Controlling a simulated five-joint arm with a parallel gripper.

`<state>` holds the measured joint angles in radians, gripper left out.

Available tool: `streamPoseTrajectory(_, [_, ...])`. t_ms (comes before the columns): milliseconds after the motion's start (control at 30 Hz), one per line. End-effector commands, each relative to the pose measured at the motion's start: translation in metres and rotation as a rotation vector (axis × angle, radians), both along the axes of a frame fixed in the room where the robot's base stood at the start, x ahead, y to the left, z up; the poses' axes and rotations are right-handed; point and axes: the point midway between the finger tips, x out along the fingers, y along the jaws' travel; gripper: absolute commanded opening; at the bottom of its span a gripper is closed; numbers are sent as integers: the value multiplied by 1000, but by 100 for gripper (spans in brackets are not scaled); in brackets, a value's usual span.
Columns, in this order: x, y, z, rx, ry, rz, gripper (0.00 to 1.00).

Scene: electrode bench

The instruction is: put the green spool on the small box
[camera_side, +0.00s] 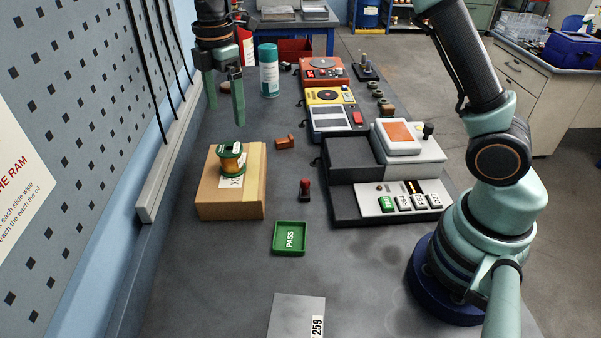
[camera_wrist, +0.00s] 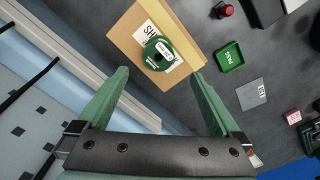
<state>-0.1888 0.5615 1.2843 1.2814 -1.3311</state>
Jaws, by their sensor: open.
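The green spool (camera_side: 230,158), with a copper-coloured winding, stands upright on top of the small cardboard box (camera_side: 212,203). In the wrist view the spool (camera_wrist: 158,54) is seen from above, resting on the box (camera_wrist: 122,37) over its white label. My gripper (camera_side: 224,108) is open and empty, above and behind the box in the side view, apart from the spool. In the wrist view its two green fingers (camera_wrist: 158,82) are spread wide, with the spool beyond their tips.
A green PASS tray (camera_side: 290,238) and a dark red knob-like piece (camera_side: 305,189) lie right of the box. A black tray (camera_side: 352,160) with devices stands farther right. A spray can (camera_side: 268,72) stands behind. A pegboard wall (camera_side: 62,130) bounds the left.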

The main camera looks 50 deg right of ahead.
Motion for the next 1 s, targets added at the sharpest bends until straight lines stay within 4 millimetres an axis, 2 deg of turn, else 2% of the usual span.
streamPoseTrajectory(200, [-35,-26,45,34,-97,-302,100])
streamPoseTrajectory(300, [-59,-38,61,62,-146,-473,100])
streamPoseTrajectory(467, [-99,-57,76,121,-221,-744,100])
streamPoseTrajectory(600, [-135,-71,80,189,-281,-979,100])
streamPoseTrajectory(800, [-179,-86,69,296,-346,-1281,100])
streamPoseTrajectory(1000, [-200,-92,57,368,-376,-1450,100])
